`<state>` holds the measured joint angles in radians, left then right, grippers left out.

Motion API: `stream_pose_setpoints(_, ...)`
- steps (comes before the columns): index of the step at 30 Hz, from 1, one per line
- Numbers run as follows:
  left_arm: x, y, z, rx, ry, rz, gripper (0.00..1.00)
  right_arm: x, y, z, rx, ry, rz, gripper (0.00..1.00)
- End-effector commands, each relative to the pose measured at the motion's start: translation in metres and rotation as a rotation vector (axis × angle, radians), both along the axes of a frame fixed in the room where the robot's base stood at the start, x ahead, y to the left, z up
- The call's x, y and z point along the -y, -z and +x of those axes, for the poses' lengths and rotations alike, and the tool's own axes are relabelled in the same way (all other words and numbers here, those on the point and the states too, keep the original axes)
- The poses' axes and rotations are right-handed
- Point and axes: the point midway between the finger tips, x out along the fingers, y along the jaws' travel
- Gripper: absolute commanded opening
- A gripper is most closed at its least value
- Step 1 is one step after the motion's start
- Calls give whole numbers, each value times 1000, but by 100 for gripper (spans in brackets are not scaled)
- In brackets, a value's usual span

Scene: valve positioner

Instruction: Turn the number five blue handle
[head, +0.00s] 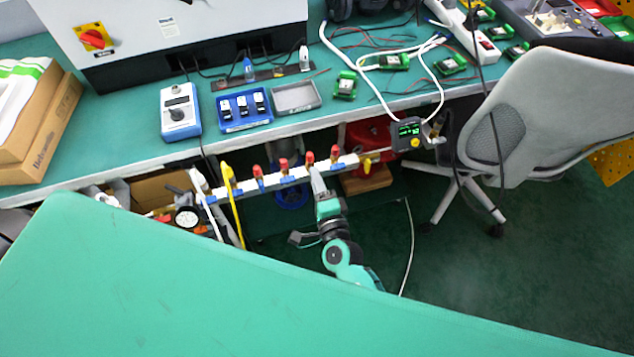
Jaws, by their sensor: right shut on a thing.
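A valve manifold (272,181), a pale bar with a row of small valves, runs along below the front edge of the bench. Several valves show red tops, such as the red-topped valve (283,164), with blue parts low on the bar. My right gripper (316,171) reaches up from below to the right half of the bar, close by a red-topped valve (309,157). It is shut on a valve handle, which its fingers mostly hide, so I cannot tell the handle's colour or number. My left gripper is not in view.
The green bench (205,150) above the bar carries a blue tray (241,111) and a blue meter (180,110). A yellow hose (236,205) hangs at the bar's left, and a small display unit (408,134) is at its right end. A grey chair (540,110) stands at right.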

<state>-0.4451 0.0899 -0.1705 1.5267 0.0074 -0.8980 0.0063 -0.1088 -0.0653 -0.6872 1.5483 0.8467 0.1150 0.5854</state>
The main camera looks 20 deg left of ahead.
Motion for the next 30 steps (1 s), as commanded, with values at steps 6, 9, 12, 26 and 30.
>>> stream_pose_setpoints(6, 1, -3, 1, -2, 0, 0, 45, 0, 1, 0, -22, 0, 29, 14)
stream_pose_setpoints(9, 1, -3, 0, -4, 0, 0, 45, 0, 1, 0, -24, 0, 32, 14)
stream_pose_setpoints(12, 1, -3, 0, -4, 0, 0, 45, 0, 1, 0, -24, 0, 32, 14)
stream_pose_setpoints(26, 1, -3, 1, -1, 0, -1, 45, 0, 1, 0, -22, 0, 31, 45)
stream_pose_setpoints(30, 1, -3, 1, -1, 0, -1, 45, 3, 1, -3, -22, 0, 30, 45)
